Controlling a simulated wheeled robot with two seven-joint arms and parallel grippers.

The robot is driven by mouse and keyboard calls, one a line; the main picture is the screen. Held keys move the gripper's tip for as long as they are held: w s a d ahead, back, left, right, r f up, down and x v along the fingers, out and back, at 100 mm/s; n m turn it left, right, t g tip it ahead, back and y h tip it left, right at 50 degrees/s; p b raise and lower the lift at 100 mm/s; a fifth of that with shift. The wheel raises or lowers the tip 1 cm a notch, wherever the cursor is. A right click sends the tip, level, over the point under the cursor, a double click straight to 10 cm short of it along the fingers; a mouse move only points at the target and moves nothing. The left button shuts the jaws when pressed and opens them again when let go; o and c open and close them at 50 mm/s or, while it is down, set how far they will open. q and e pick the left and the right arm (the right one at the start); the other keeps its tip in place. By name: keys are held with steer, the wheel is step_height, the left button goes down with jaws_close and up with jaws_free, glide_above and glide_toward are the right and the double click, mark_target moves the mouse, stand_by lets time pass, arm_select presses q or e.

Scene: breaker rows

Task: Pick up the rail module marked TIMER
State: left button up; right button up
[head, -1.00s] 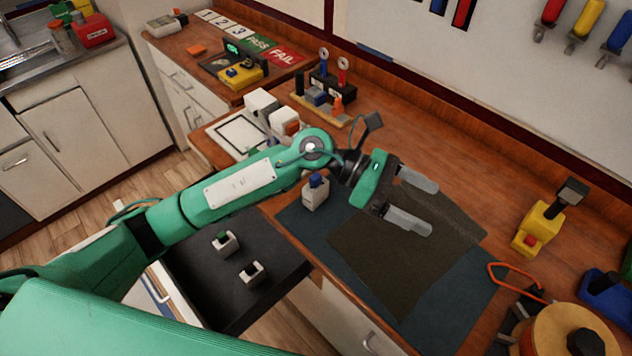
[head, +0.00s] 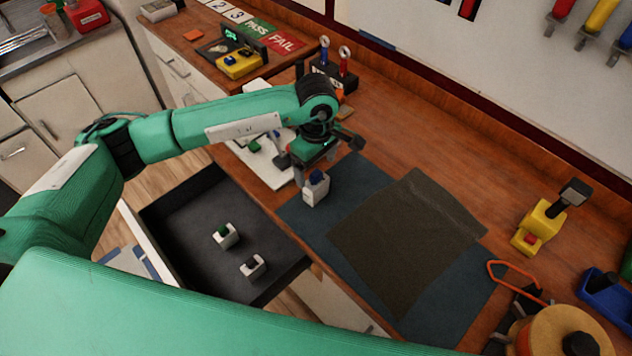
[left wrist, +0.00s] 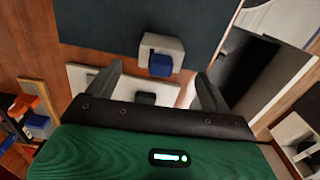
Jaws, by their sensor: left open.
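A white rail module with a blue top (head: 316,188) stands upright on the dark blue mat's left corner. It also shows in the left wrist view (left wrist: 160,52), ahead of and roughly between the fingers. Two more white modules stand in the open drawer, one with a green top (head: 225,236) and one with a black top (head: 252,266). No TIMER marking is legible on any of them. My left gripper (head: 314,164) is open and empty, just above and behind the blue-topped module; it also shows in the left wrist view (left wrist: 159,72). My right gripper is out of view.
The black drawer (head: 185,218) stands open before the bench. A brown cloth (head: 400,245) covers part of the blue mat (head: 455,300). A white board (head: 268,174) lies behind my gripper. A yellow tool (head: 540,225) and an orange-handled tool (head: 512,272) stand right.

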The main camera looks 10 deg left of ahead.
mark_target(316, 184)
arm_select(q)
step_height(316, 184, down, 2)
steer(key=shift+f+p, duration=0.15)
steer(key=shift+p, duration=0.15)
steer(key=shift+f, duration=0.2)
step_height(316, 184, down, 4)
steer(key=p, duration=0.3)
steer(key=shift+s, duration=0.15)
steer(key=shift+f, duration=0.4)
steer(key=shift+c, duration=0.4)
steer(key=c, duration=1)
